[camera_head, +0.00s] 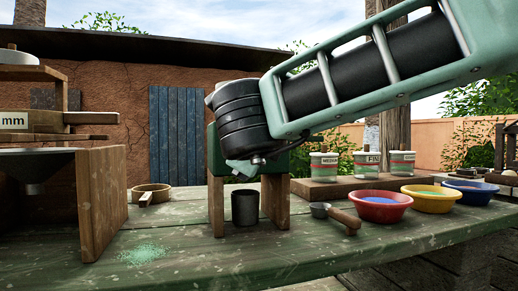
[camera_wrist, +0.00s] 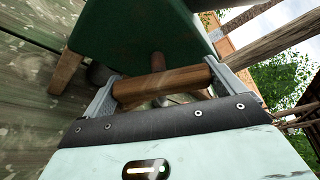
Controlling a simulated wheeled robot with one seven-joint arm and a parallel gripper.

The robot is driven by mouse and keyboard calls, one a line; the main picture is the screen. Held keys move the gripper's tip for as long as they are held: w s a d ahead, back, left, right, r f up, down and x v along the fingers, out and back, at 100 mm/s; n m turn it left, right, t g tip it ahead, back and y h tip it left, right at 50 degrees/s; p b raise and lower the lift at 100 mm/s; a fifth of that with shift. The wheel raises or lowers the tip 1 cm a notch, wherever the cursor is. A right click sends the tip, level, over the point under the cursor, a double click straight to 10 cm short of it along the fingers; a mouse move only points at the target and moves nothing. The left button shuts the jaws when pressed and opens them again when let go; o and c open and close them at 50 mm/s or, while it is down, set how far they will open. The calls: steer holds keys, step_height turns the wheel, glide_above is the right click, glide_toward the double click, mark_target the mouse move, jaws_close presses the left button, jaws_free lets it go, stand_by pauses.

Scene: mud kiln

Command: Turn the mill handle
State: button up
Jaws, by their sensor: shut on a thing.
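The mill is a dark green box (camera_head: 291,161) on wooden legs (camera_head: 275,200), standing on the green-painted table. My arm covers much of it in the head view. A metal cup (camera_head: 245,207) stands between its legs. In the wrist view the green mill body (camera_wrist: 135,30) is above the mill handle (camera_wrist: 160,84), a brown wooden grip on a short post. My gripper (camera_wrist: 170,86) is shut on this handle, with one grey finger at each end of it. In the head view the fingers and handle are hidden behind my arm.
Right of the mill lie a scoop with a wooden handle (camera_head: 344,220) and red (camera_head: 381,214), yellow (camera_head: 433,207) and blue (camera_head: 471,200) bowls. Labelled jars (camera_head: 367,162) stand behind. A wooden sieve stand (camera_head: 104,200) is left. Pale green powder (camera_head: 143,254) lies in front.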

steer(key=shift+f, duration=0.1)
steer(key=o, duration=0.6)
steer(key=p+v, duration=0.3)
steer(key=v, duration=1.4)
steer(key=shift+s+d, duration=0.1)
steer(key=shift+s, duration=0.1)
